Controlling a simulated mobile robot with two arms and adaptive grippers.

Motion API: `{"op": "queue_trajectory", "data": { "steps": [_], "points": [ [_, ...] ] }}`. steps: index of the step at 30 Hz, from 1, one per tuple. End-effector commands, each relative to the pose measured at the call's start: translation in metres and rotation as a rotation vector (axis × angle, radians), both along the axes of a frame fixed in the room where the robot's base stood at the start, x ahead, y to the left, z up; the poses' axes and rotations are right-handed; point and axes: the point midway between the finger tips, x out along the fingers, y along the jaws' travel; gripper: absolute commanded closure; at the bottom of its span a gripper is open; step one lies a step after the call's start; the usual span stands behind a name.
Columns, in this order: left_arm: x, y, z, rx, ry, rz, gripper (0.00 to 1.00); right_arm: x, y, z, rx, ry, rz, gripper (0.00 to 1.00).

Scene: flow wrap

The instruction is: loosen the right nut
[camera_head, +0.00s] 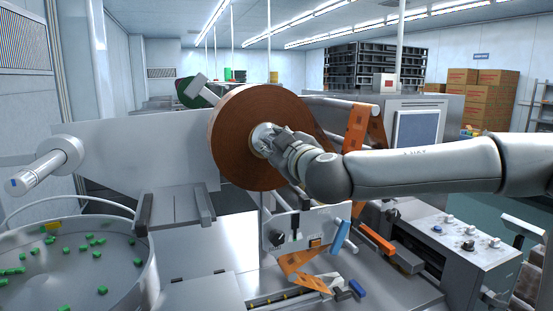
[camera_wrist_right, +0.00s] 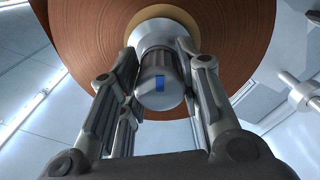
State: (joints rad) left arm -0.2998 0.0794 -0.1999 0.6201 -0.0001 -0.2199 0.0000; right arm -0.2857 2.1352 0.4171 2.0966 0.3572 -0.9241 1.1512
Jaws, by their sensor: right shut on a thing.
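The right nut (camera_wrist_right: 160,88) is a grey metal cylinder with a blue mark on its end face, at the centre of the brown film roll (camera_head: 238,165). In the head view my right gripper (camera_head: 272,143) reaches in from the right and covers most of the nut. In the right wrist view my right gripper (camera_wrist_right: 155,85) has its fingers on both sides of the nut, shut on it. The roll also fills the top of the wrist view (camera_wrist_right: 85,45). My left gripper is not in view.
Another spindle (camera_head: 45,172) with a blue-marked end sticks out at the left. A round bowl (camera_head: 148,280) with green pieces stands at the lower left. Orange film (camera_head: 357,128) runs down right of the roll, under my right arm. A control box (camera_head: 455,245) stands at the lower right.

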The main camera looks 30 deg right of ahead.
Motion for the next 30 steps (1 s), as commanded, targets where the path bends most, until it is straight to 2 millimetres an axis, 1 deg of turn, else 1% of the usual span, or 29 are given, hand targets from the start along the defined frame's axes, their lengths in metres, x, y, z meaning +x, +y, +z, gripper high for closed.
{"op": "queue_trajectory", "data": {
  "steps": [1, 9, 18, 30],
  "points": [
    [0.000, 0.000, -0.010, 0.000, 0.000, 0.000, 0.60, 0.000, 0.000, -0.004, -0.044, 0.009, 0.000, 0.92],
    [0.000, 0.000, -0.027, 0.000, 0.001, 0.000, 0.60, 0.000, 0.000, -0.003, -0.293, 0.071, -0.001, 0.92],
    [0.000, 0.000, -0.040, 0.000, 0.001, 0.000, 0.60, 0.000, 0.000, -0.002, -0.571, 0.138, -0.001, 0.92],
    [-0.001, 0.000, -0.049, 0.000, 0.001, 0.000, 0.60, 0.000, 0.000, -0.001, -0.941, 0.228, -0.001, 0.92]
  ]
}}
